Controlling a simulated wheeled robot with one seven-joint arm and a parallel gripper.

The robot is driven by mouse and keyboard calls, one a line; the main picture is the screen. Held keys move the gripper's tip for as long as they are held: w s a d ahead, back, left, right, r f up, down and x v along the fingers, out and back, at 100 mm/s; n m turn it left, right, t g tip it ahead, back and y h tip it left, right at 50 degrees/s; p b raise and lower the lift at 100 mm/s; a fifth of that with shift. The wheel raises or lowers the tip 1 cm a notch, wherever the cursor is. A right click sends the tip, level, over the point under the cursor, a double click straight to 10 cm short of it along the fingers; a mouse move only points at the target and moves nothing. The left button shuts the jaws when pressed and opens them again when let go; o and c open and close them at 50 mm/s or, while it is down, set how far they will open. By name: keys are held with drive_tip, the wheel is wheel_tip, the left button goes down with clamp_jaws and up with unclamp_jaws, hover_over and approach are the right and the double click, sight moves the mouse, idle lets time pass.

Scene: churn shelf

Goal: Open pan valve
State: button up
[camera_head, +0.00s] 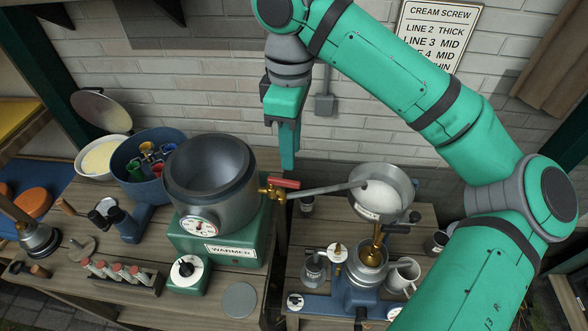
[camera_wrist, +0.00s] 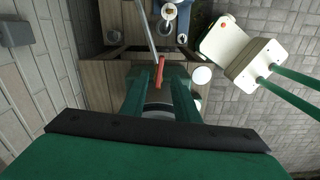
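The grey pan (camera_head: 210,172) sits on a green warmer base (camera_head: 240,235) with a dial on its front. A brass valve (camera_head: 268,193) sticks out of its right side. The valve's red handle (camera_head: 286,184) points right, roughly along a long metal spout (camera_head: 330,188) that reaches the separator bowl. My gripper (camera_head: 289,165) points down just above the red handle. In the wrist view my gripper (camera_wrist: 163,76) has its two fingers apart, with the red handle (camera_wrist: 161,72) showing between or beyond their tips. I cannot tell whether they touch it.
The metal bowl (camera_head: 381,192) stands on a separator with a blue base (camera_head: 352,290) to the right. A blue tub (camera_head: 128,182) and a cream bowl (camera_head: 102,155) stand left of the pan. A brick wall (camera_head: 222,100) is close behind my gripper.

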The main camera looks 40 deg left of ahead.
sight(291, 181)
wheel_tip(291, 181, down, 8)
drive_tip(key=shift+s+f, duration=0.1)
drive_tip(key=shift+c, duration=0.7)
clamp_jaws()
